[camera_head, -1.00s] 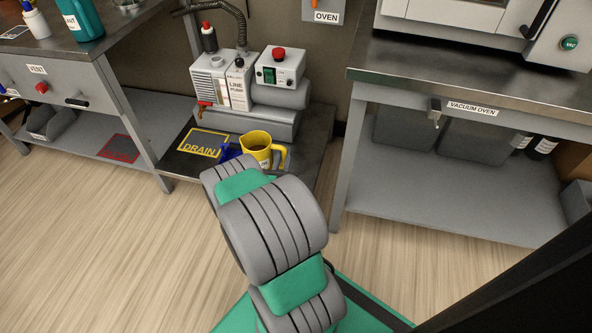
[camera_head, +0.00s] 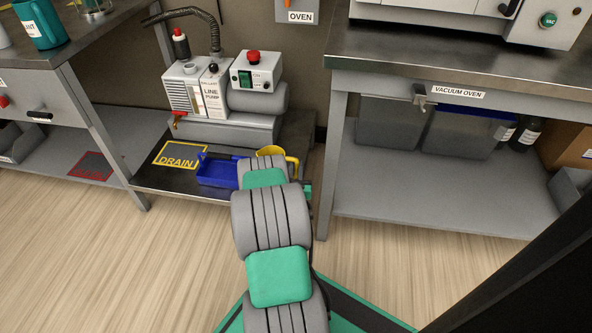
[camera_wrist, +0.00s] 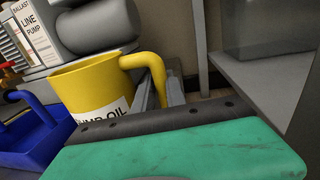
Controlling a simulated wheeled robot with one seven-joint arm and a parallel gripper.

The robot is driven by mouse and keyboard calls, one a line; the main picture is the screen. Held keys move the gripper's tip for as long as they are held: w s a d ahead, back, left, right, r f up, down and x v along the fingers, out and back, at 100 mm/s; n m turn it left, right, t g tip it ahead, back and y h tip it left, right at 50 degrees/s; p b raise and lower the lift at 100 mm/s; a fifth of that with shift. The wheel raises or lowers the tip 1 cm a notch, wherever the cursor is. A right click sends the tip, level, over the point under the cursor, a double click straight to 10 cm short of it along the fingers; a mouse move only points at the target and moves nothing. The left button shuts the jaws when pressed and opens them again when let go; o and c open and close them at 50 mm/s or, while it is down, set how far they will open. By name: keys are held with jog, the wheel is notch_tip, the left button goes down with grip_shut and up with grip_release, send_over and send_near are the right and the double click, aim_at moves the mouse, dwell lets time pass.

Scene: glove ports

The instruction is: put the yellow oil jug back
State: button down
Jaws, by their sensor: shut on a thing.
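The yellow oil jug (camera_head: 272,151) is at the right part of the dark low platform under the pump, right of a blue tray (camera_head: 215,172). My arm hides its lower part in the head view. In the wrist view the jug (camera_wrist: 95,88) looks upright, with its "PUMP OIL" label partly covered and its handle reaching down behind my gripper (camera_wrist: 160,118). I cannot tell whether the jug's base touches the platform.
A yellow DRAIN outline (camera_head: 180,155) lies empty on the platform, left of the blue tray. The line pump (camera_head: 210,98) stands behind. A table leg (camera_head: 331,165) of the vacuum oven bench is close on the right. A red outline (camera_head: 91,167) marks the left lower shelf.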

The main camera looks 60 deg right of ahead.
jog(key=shift+r, duration=0.15)
jog(key=c, duration=1.4)
grip_release()
jog(key=shift+o, duration=0.2)
